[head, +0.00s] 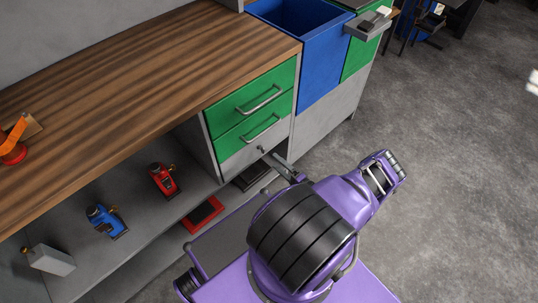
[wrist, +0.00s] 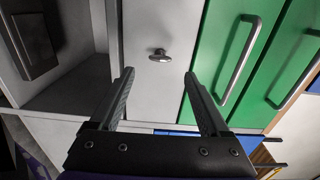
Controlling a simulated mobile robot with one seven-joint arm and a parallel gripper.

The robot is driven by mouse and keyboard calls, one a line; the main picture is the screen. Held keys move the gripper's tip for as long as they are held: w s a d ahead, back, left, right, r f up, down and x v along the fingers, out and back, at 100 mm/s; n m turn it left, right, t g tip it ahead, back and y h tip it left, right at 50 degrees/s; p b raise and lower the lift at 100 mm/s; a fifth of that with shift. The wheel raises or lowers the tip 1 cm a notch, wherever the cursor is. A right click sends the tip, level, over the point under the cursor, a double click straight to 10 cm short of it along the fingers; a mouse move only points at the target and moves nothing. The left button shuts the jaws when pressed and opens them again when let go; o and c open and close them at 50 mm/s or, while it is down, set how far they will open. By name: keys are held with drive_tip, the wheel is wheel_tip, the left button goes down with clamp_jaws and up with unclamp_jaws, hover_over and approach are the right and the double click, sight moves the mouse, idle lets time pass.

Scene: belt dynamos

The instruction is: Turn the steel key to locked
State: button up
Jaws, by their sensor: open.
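The steel key (wrist: 160,57) sits in a lock on the light grey panel (wrist: 150,22) beside the green drawers. In the wrist view its bow looks like a small flat oval lying across the picture. In the head view the key (head: 262,149) is small, just below the lower green drawer. My gripper (wrist: 159,76) is open and empty, one finger to each side of the key's line. The key shows beyond the fingertips, and I see no contact. In the head view my gripper (head: 274,158) is close to the panel and partly hidden by my arm.
Two green drawers (head: 250,112) have protruding bar handles, one (wrist: 238,62) right of the key. An open shelf (head: 130,220) left of the panel holds a red device (head: 163,180), a blue device (head: 105,222) and a grey box (head: 50,261). Open floor (head: 450,130) lies right.

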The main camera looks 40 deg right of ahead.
drive_tip(key=s, duration=1)
drive_tip(key=shift+d, duration=0.4)
